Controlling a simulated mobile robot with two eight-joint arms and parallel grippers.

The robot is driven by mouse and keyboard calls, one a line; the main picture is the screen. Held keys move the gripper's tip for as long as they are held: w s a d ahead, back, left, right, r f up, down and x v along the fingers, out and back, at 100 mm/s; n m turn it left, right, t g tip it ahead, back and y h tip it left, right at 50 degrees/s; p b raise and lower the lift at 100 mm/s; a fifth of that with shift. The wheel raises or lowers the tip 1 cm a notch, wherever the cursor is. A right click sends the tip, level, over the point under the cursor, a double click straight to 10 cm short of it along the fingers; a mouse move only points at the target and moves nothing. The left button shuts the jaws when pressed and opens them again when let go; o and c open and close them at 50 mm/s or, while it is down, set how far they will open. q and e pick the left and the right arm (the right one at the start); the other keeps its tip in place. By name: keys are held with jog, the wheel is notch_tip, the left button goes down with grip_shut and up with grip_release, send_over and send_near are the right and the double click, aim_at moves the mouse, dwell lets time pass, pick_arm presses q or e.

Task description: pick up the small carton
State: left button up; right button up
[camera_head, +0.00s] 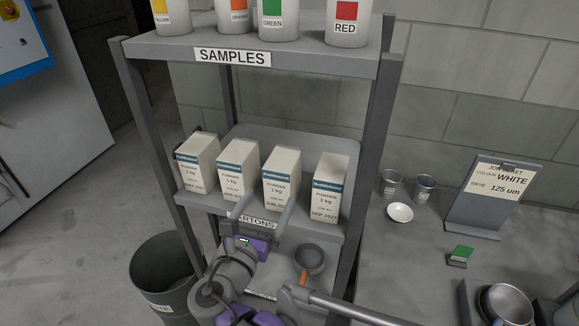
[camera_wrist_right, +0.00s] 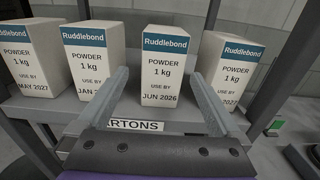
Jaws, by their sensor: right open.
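Several white powder cartons with blue Ruddlebond bands stand upright in a row on the middle shelf. In the head view they are the May 2027 carton (camera_head: 197,165), the second carton (camera_head: 238,170), the June 2026 carton (camera_head: 281,182) and the rightmost carton (camera_head: 328,188). They look alike in size; I cannot tell which is the small one. My right gripper (camera_head: 262,212) is open and empty at the shelf's front edge. In the right wrist view its fingers point toward the June 2026 carton (camera_wrist_right: 163,68), one on each side, apparently short of it. My left gripper is not in view.
The top shelf (camera_head: 300,55) holds several sample bottles above the cartons. Shelf posts (camera_head: 372,130) stand at the sides. A small pan (camera_head: 309,258) sits on the lower shelf. A bin (camera_head: 165,275) stands at left; cups (camera_head: 391,182) and a ticket stand (camera_head: 490,200) at right.

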aim_at(275, 187)
jog(key=x, duration=0.4)
jog(key=shift+w+d, duration=0.1)
jog(key=shift+w, duration=0.05)
jog(key=x, duration=0.2)
jog(key=p+x, duration=0.1)
jog(key=x, duration=0.2)
jog(key=shift+d+f, duration=0.15)
jog(key=shift+d, duration=0.05)
jog(key=shift+w+d, duration=0.15)
jog(key=shift+w, duration=0.25)
jog(key=shift+s, duration=0.1)
jog(key=shift+c, duration=0.9)
grip_shut()
